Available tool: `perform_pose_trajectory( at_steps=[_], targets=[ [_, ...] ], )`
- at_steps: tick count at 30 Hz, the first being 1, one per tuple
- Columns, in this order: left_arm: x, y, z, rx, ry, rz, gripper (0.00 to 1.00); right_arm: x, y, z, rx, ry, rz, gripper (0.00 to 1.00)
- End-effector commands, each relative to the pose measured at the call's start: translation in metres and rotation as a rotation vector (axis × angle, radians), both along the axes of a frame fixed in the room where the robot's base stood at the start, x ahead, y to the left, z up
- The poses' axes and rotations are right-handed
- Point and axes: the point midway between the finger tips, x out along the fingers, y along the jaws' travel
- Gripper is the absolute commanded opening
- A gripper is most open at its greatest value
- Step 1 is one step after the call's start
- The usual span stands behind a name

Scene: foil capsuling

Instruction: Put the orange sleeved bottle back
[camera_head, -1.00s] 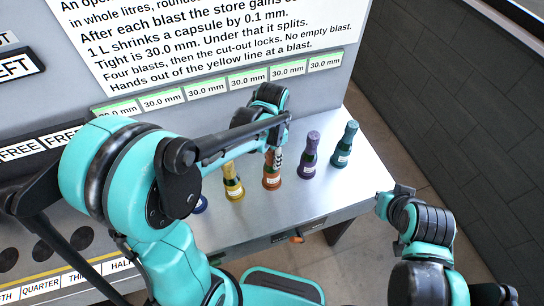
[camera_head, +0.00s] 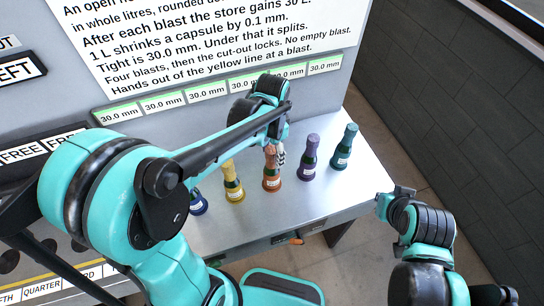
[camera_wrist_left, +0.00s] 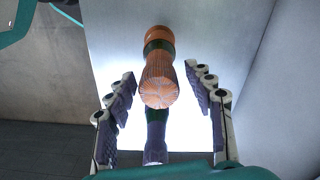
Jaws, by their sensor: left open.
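The orange sleeved bottle (camera_head: 272,177) stands upright on the metal table, in a row with other bottles. In the left wrist view the orange bottle (camera_wrist_left: 158,80) lies between the two fingers, its sleeved top toward the camera, with a gap on each side. My left gripper (camera_head: 277,155) is open at the bottle's upper part and partly hides it. The open fingers also show in the left wrist view (camera_wrist_left: 165,105). My right gripper (camera_head: 392,196) is right of the table, away from the bottles; its fingers are too unclear to read.
A purple bottle (camera_head: 307,158) and a teal bottle (camera_head: 344,148) stand to the right; a yellow bottle (camera_head: 232,182) and a blue bottle (camera_head: 198,203) stand to the left. The metal table (camera_head: 325,199) is clear in front. A panel with 30.0 mm labels (camera_head: 201,94) rises behind.

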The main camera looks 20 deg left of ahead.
Motion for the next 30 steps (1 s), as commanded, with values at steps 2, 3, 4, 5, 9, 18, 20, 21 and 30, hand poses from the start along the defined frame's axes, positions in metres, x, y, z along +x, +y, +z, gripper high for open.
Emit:
perform_pose_trajectory(
  at_steps=[2,3,4,5,9,18,20,21,30],
  targets=[
    [0.0,0.0,0.022,0.0,0.0,0.0,0.53,0.0,0.0,0.006,0.0,0.0,0.0,0.0],
    [-0.001,0.0,0.031,0.0,0.0,0.0,0.53,0.0,0.0,0.007,0.0,0.0,0.0,0.0],
    [0.0,0.0,0.038,0.0,0.0,0.0,0.53,0.0,0.0,0.008,0.0,0.0,0.0,0.0],
    [0.0,0.0,0.044,0.0,0.0,0.0,0.53,0.0,0.0,0.009,0.0,0.0,0.0,0.0],
    [0.0,0.0,0.068,0.0,0.0,0.0,0.53,0.0,0.0,0.012,0.0,0.0,0.0,0.0],
    [-0.012,0.006,0.091,-0.006,-0.05,0.059,0.53,0.0,0.0,0.014,0.0,0.0,0.0,0.0],
    [-0.022,0.01,0.094,-0.015,-0.098,0.116,0.53,0.0,0.0,0.014,0.0,0.0,0.0,0.0],
    [-0.03,0.014,0.095,-0.024,-0.14,0.163,0.53,0.0,0.0,0.014,0.0,0.0,0.0,0.0],
    [-0.088,0.04,0.089,-0.147,-0.468,0.548,0.53,0.0,0.0,0.014,0.0,0.0,0.0,0.0]
  ],
)
